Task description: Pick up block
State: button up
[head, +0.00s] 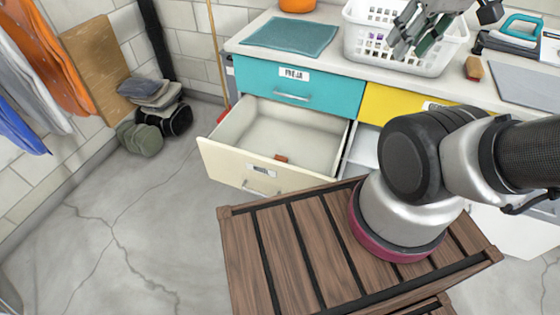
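A small reddish-brown block (281,158) lies inside the open cream drawer (235,162), near its front wall. It is partly hidden by that wall. My gripper (411,47) is at the top of the head view, over the white basket and far to the right of the drawer. Its two fingers are apart, and I see nothing between them. The gripper is cut off by the top edge of the view.
A white basket (402,62) and a teal cloth (291,37) sit on the counter. A small brown object (474,68) lies right of the basket. A teal drawer (300,92) above the open one and a yellow drawer (388,103) are shut.

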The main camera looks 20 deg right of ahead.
aim_at(278, 158)
jog(key=l+u, duration=0.25)
jog(key=l, duration=0.25)
jog(key=i+j+z, duration=0.25)
jog(key=j+z, duration=0.15)
jog(key=j, duration=0.25)
jog(key=i+j+z, duration=0.1)
jog(key=j+z, duration=0.25)
jog(key=j, duration=0.3)
jog(key=j+z, duration=0.4)
jog(key=j, duration=0.3)
jog(key=i, duration=0.05)
